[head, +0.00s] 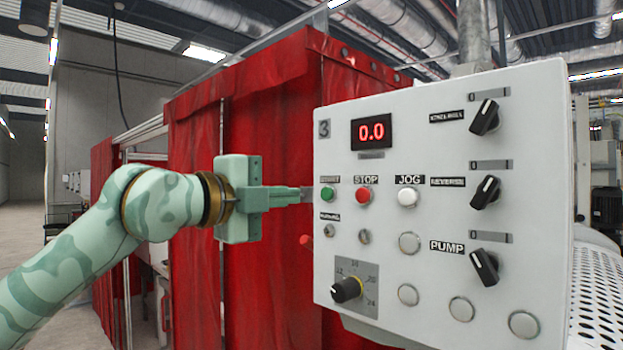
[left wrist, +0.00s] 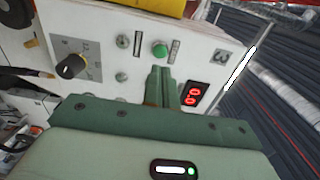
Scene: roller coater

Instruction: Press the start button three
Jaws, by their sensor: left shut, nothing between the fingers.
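A white control panel (head: 440,130) marked 3 stands at the right in the head view. Its green start button (head: 327,194) is at the left of a row with the red stop button (head: 364,195) and the white jog button (head: 407,197). My left gripper (head: 306,194) is shut and empty, its fingertips just left of the start button at the same height. In the left wrist view the green button (left wrist: 160,48) shows just beyond the shut fingertips (left wrist: 160,70). I cannot tell whether they touch the panel. My right gripper is not in view.
The panel's red display (head: 372,131) reads 0.0. Three black switches, including the pump switch (head: 484,267), are at the right, and a black knob (head: 346,289) at lower left. Red curtains (head: 262,110) hang behind my left arm. A perforated white guard (head: 598,290) is at lower right.

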